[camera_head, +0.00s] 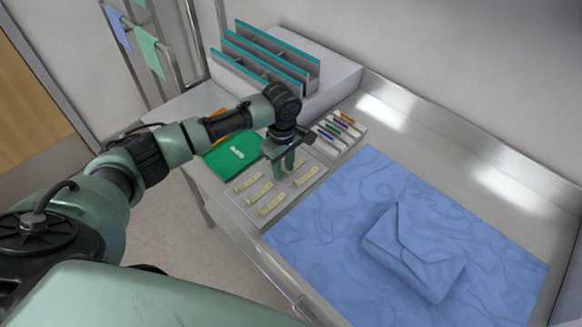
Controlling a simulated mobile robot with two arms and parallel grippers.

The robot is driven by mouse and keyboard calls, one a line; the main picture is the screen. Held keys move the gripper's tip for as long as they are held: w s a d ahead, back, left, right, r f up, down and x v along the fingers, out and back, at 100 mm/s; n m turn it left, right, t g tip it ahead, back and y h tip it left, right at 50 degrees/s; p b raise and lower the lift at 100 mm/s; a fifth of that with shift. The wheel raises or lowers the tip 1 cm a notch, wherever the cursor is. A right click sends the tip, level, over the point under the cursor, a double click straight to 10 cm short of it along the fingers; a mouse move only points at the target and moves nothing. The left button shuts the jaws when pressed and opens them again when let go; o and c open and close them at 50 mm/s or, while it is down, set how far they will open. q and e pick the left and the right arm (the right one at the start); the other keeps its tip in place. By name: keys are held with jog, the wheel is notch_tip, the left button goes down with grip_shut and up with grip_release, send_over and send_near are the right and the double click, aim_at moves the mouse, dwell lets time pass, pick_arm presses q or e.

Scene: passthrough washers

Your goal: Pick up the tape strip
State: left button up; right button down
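Several short cream tape strips lie on a grey tray on the metal counter, one of them the tape strip (270,204) nearest the tray's front edge. My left gripper (285,170) points down over the back part of this tray (262,221), with its green fingertips close to the strips there. The fingers and wrist partly hide the back strips. I cannot tell whether the fingers touch a strip or are closed on one. My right gripper is not in view.
A green pad (222,163) with a small pale piece on it lies left of the tray. A rack of coloured-tipped items (340,131) stands behind right. A blue cloth (330,226) with a folded blue pack (415,250) covers the right. A teal-edged divider rack (262,55) stands behind.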

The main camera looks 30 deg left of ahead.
pick_arm(q)
grip_shut()
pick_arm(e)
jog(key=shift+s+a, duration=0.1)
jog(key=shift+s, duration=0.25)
pick_arm(q)
jog(key=shift+r, duration=0.1)
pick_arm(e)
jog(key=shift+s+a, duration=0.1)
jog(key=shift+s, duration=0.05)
